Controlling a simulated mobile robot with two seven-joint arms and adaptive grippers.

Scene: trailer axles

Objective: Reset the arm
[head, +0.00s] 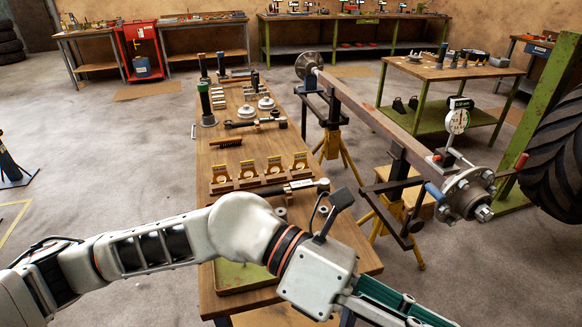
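My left arm (237,228) comes in from the left and reaches across the front of the long wooden bench (236,133). Its elbow is raised and its wrist slopes down to the right. My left gripper (392,308) is at the bottom edge, right of the bench's near end. Green and grey parts show there, but the fingertips are cut off, so I cannot tell whether it is open or holds anything. My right arm and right gripper are not in view.
An axle beam (372,119) with a studded hub (466,193) and dial gauge (457,121) rests on stands right of the bench. A large tyre (556,150) is at the right edge. A tray of yellow-marked parts (262,176) lies on the bench. Left floor is mostly clear.

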